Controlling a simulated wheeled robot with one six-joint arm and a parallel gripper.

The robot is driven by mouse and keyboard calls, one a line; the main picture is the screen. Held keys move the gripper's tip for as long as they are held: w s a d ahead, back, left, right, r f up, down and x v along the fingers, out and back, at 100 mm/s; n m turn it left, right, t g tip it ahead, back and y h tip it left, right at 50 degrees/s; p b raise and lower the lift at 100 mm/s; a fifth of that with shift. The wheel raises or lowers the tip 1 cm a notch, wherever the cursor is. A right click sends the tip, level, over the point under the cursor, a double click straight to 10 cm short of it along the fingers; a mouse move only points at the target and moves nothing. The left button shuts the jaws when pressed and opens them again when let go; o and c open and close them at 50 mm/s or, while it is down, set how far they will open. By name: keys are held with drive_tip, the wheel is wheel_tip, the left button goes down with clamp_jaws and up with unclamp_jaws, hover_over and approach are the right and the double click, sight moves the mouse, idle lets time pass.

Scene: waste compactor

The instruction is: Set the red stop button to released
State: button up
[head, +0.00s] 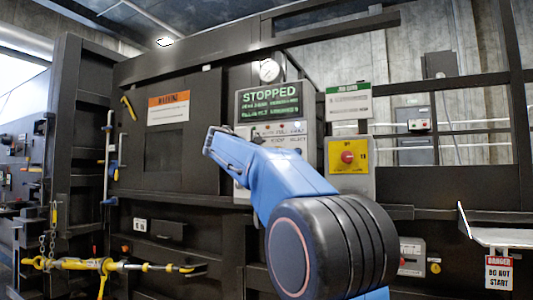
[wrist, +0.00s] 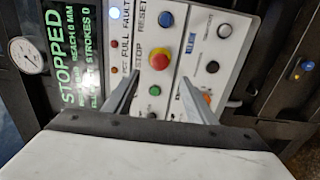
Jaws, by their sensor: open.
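The red stop button (wrist: 160,61) is a round red cap with a yellow surround, beside the word STOP on the light grey control panel (wrist: 213,45) in the wrist view. I cannot tell whether it is pressed in or released. My gripper (wrist: 159,78) is open, its two grey fingers pointing at the panel. The button lies between and just beyond the fingertips, apparently apart from them. In the head view, my blue arm covers part of the control panel (head: 243,190), and my fingers are not clear there.
A green button (wrist: 154,90), an orange button (wrist: 207,98), a blue button (wrist: 166,19) and black knobs sit near the stop button. A green STOPPED display (head: 270,102) is lit. A separate red knob on a yellow plate (head: 361,146) is to the right.

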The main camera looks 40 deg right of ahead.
drive_tip(key=v, duration=0.6)
drive_tip(key=shift+a, duration=0.2)
drive_tip(key=shift+s, duration=0.1)
